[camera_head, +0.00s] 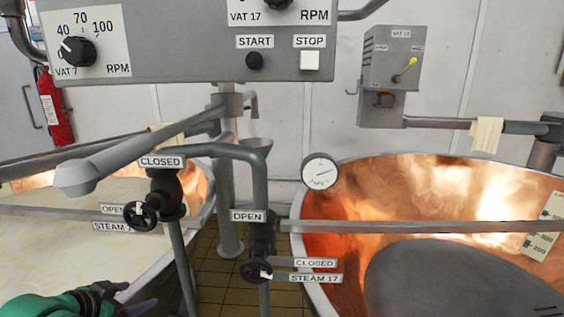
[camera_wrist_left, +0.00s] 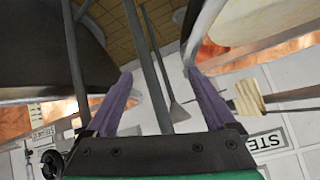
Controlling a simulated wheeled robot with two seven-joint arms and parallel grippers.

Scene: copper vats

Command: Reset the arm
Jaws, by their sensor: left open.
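My left arm, with a green sleeve, comes in at the bottom left corner of the head view. Its gripper (camera_head: 138,306) is partly cut off by the lower edge, in front of the left vat. In the left wrist view the two purple fingers of this gripper (camera_wrist_left: 160,74) stand wide apart with nothing held between them. A thin grey pipe passes behind the gap, and I cannot tell how far away it is. My right gripper is in neither view.
A copper vat (camera_head: 430,180) stands at right and a milk-filled vat (camera_head: 60,245) at left. Between them are pipes with a left steam valve (camera_head: 140,215) and a steam 17 valve (camera_head: 257,271). A control panel (camera_head: 190,55) hangs above. Tiled floor (camera_head: 205,270) shows between the vats.

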